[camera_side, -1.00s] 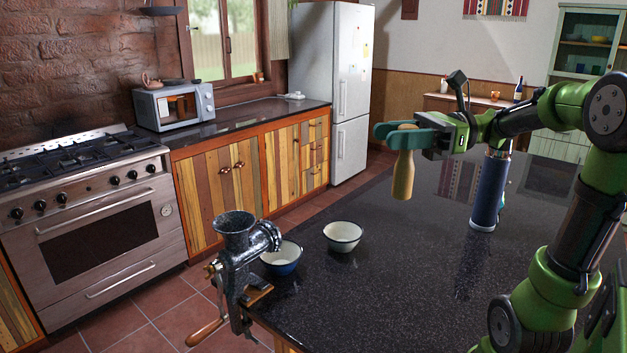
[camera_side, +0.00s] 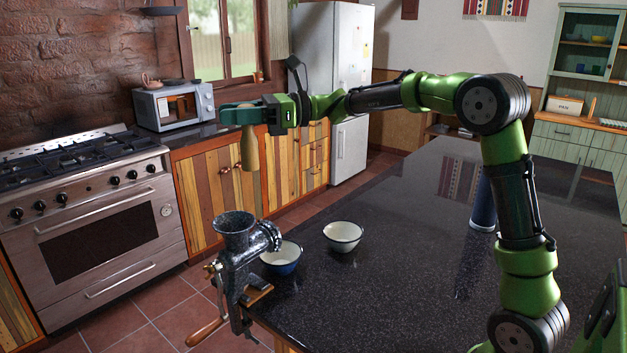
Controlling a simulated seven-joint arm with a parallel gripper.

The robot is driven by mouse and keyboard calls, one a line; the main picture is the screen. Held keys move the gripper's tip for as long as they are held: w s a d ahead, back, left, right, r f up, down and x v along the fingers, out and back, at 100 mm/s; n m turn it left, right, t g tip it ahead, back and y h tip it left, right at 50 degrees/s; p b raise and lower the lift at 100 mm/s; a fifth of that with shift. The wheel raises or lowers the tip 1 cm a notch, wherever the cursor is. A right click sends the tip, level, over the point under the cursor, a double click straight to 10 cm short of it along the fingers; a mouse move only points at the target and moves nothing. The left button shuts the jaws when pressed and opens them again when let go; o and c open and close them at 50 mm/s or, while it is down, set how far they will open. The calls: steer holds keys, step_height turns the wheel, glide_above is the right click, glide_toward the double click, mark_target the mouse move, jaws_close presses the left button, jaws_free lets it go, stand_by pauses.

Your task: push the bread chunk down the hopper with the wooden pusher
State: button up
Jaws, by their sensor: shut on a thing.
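My gripper (camera_side: 244,114) is shut on the wooden pusher (camera_side: 250,150), which hangs upright below the fingers. The pusher's lower end is in the air above the meat grinder's hopper (camera_side: 235,226) and slightly to its right in the picture, apart from it. The speckled dark grinder (camera_side: 238,270) is clamped to the near left corner of the counter. The bread chunk is not visible; the inside of the hopper is mostly hidden from this side.
A blue bowl with a white inside (camera_side: 283,260) sits beside the grinder, and a white bowl (camera_side: 343,236) stands to its right. A dark blue cylinder (camera_side: 484,205) stands farther right, partly behind my arm. The middle of the black counter (camera_side: 400,270) is clear.

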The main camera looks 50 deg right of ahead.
steer(key=w+x, duration=0.1)
steer(key=x, duration=0.4)
step_height(320, 180, down, 11)
steer(key=shift+s+d, duration=0.4)
steer(key=shift+d, duration=0.05)
steer(key=shift+f, duration=2.2)
stand_by(4.4)
